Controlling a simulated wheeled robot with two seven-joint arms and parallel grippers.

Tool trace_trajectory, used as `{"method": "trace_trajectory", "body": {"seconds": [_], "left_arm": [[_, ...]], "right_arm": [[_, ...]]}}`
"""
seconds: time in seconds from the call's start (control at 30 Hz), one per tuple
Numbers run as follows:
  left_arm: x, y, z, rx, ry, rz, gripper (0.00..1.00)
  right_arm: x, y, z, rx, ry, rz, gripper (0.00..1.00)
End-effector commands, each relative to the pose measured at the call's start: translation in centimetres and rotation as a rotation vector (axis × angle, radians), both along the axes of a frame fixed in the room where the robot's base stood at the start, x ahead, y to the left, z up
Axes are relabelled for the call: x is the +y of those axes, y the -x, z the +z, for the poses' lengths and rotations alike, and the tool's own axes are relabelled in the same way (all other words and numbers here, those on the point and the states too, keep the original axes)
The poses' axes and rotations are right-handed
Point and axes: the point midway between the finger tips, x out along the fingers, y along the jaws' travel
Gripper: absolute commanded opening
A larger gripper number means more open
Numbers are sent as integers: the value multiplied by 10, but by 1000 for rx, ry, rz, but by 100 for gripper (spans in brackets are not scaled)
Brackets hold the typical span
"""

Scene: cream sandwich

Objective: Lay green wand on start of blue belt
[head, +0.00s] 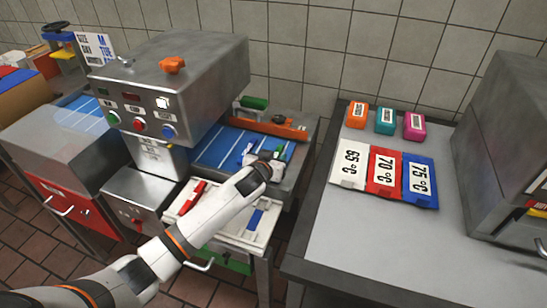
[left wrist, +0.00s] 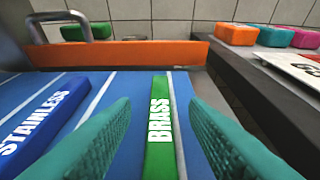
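The green wand (left wrist: 161,125), lettered BRASS, lies flat on the blue belt (left wrist: 113,94) in the left wrist view. It runs lengthwise between the two teal fingers of my left gripper (left wrist: 160,110). The fingers are open, with a visible gap on each side of the wand. In the head view my left gripper (head: 268,160) is over the right part of the blue belt (head: 215,149) and largely hides the wand. My right gripper is not in view.
A blue wand (left wrist: 40,122), lettered STAINLESS, lies left of the green one. An orange bar (left wrist: 125,54) crosses the belt's far end. A white tray (head: 222,228) with red and blue pieces stands in front. A grey table (head: 350,228) with signs is at right.

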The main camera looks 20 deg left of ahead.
Motion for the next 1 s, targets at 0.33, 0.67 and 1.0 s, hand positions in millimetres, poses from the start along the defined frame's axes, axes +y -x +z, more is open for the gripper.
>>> {"method": "trace_trajectory", "body": {"seconds": [0.33, 0.67, 1.0], "left_arm": [[0, 12, 4, 0, 0, -1, 41], [2, 67, 26, 1, 0, -1, 41], [4, 107, 44, 0, 0, 0, 41]], "right_arm": [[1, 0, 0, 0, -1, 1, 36], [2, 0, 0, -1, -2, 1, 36], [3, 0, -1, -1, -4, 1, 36]]}}
